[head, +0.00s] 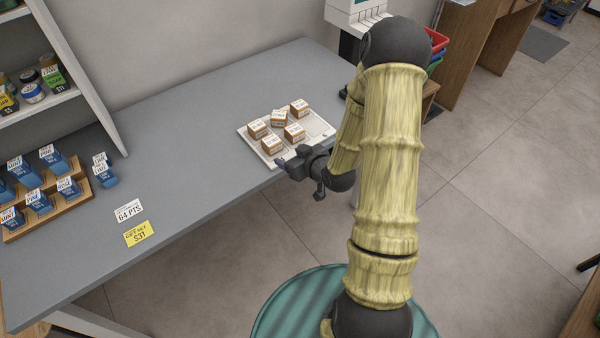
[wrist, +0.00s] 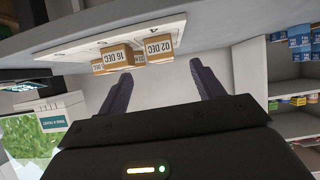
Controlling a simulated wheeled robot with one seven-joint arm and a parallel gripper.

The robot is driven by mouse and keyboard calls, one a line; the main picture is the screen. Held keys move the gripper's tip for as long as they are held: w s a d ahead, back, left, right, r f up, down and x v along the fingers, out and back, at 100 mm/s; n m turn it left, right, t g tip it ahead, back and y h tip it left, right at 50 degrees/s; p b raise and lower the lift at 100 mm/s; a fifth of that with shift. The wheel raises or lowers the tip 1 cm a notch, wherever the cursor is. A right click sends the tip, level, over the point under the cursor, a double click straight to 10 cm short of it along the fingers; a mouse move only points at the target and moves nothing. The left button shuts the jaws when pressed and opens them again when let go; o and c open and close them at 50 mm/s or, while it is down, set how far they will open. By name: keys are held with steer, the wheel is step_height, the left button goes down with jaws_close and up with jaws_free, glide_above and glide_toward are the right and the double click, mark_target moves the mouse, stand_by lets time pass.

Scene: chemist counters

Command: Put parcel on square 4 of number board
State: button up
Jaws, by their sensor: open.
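Several small brown parcels with white labels stand on a pale board (head: 318,128) at the front edge of the grey counter. One parcel (head: 299,108) is at the back right and another parcel (head: 271,145) is at the front left. In the wrist view, a parcel labelled 02 DEC (wrist: 157,46) and one labelled 16 DEC (wrist: 118,58) show beyond the open fingers (wrist: 160,72).
Blue boxes in a wooden rack (head: 75,205) stand at the counter's left, with a loose blue box (head: 105,176) beside it. A white sign (head: 128,211) and a yellow sign (head: 139,233) lie near the front. The middle of the counter (head: 190,150) is clear.

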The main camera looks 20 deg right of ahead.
steer(key=s+a+r+m+g+h, duration=0.1)
steer(key=s+r+g, duration=0.3)
steer(key=s, duration=0.5)
steer(key=s+a+r+m+g+h, duration=0.2)
steer(key=s+r+g, duration=0.3)
steer(key=s+r, duration=0.2)
steer(key=s, duration=0.2)
steer(key=shift+s+a+m+h, duration=0.2)
steer(key=shift+s+m+h, duration=0.1)
steer(key=shift+s+m, duration=0.1)
